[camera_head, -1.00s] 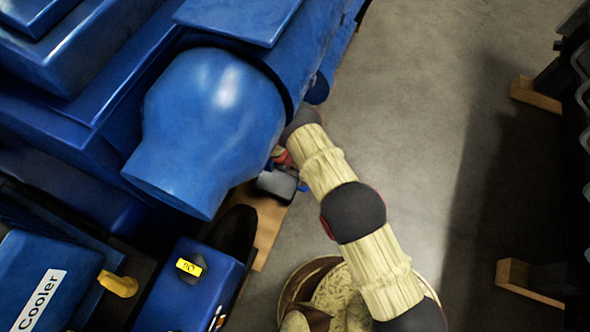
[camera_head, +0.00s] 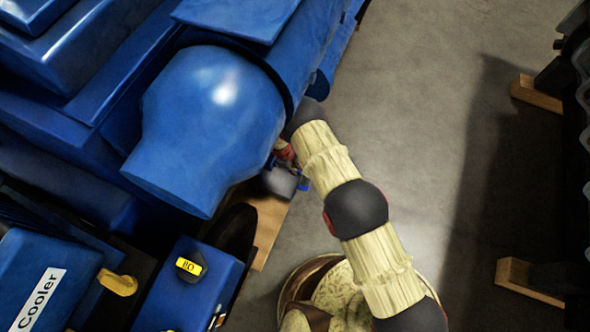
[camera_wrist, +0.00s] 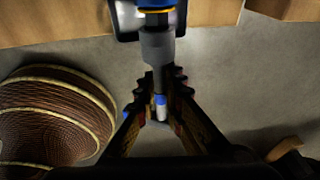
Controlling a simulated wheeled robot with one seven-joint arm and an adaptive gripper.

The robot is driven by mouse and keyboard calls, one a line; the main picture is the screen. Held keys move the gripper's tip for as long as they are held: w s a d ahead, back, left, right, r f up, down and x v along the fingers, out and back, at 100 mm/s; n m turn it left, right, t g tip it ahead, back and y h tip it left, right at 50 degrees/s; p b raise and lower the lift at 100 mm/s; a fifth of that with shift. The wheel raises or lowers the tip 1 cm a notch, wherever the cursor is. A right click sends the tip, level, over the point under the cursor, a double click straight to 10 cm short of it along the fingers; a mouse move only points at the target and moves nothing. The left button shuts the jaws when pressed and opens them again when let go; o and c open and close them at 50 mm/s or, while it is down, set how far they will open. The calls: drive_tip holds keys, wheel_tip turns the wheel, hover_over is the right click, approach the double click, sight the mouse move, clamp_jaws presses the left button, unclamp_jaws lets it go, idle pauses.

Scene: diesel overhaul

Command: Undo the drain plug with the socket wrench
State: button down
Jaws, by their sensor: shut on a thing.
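A blue end shows between the jaws. The socket's far end meets or overlaps a dark part with a blue and yellow ring (camera_wrist: 156,9) at the top edge. I cannot tell if that part is the drain plug, nor whether the socket is seated on it. In the head view, my arm reaches to the side of the blue engine (camera_head: 205,125). My gripper is mostly hidden there, and the plug cannot be made out.
Wooden beams (camera_head: 267,225) lie under the engine. A blue oil unit (camera_head: 190,285) and a cooler box (camera_head: 45,280) stand at lower left. Dark equipment on wooden blocks (camera_head: 535,93) stands at right. The grey floor (camera_head: 420,110) between is clear.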

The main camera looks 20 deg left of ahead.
drive_tip(key=shift+a+b, duration=0.5)
drive_tip(key=shift+a, duration=0.3)
drive_tip(key=shift+w, duration=0.1)
drive_tip(key=shift+a, duration=0.1)
